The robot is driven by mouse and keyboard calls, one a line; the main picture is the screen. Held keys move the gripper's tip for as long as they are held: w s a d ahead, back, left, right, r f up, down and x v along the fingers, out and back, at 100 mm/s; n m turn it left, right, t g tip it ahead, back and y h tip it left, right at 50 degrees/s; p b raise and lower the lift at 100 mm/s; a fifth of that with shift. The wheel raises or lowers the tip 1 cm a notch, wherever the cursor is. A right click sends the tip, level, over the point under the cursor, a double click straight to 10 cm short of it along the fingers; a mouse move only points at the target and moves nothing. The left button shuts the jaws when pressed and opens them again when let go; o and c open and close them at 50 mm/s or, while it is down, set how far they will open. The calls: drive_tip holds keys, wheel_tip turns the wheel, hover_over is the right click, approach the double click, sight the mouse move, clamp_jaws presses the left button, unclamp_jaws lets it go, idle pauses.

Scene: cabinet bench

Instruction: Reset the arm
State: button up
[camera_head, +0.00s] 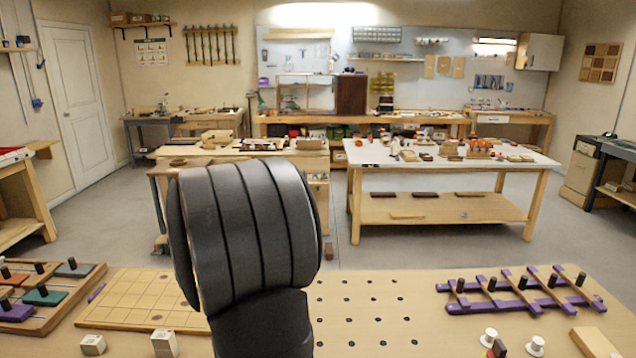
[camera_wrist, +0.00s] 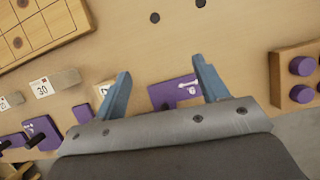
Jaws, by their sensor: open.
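My gripper (camera_wrist: 161,70) shows in the wrist view, with its two blue-grey fingers apart and nothing held between them. A purple piece with a white mark (camera_wrist: 172,93) lies below, beyond the gap between the fingers; I cannot tell its exact distance from them. In the head view my dark arm rises in the middle and hides part of the bench; the gripper itself does not show there.
The wooden bench (camera_head: 345,345) holds a grid board (camera_head: 140,300), a tray of coloured plates (camera_head: 50,312), a purple peg rack (camera_head: 520,295), white spools (camera_head: 535,345) and small pale blocks (camera_head: 163,343). A purple-pegged wooden block (camera_wrist: 290,80) shows in the wrist view.

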drive_tip(key=w+d+m+g+h, duration=0.1)
drive_tip(key=w+d+m, duration=0.3)
drive_tip(key=d, duration=0.6)
drive_tip(key=w+d+m+h, duration=0.2)
drive_tip(key=w+d+m, duration=0.1)
drive_tip(key=w+d, duration=0.5)
drive_tip(key=d+m+g, duration=0.1)
drive_tip(key=d+m, duration=0.4)
drive_tip(key=d, duration=1.5)
drive_tip(key=shift+w+d+f+g+h, duration=0.2)
drive_tip(key=shift+w+f+g+h, duration=0.1)
drive_tip(key=shift+w+f+h, duration=0.1)
drive_tip(key=shift+a, duration=0.1)
drive_tip(key=s+a+n+t, duration=0.1)
drive_tip(key=a+n, duration=0.2)
drive_tip(key=a, duration=0.7)
drive_tip(key=s+a+n+y, duration=0.1)
drive_tip(key=a+n, duration=0.1)
drive_tip(key=a, duration=0.9)
drive_tip(key=shift+s+a+r+n+t, duration=0.2)
drive_tip(key=shift+s+r+n+t, duration=0.15)
drive_tip(key=shift+s+n+t, duration=0.05)
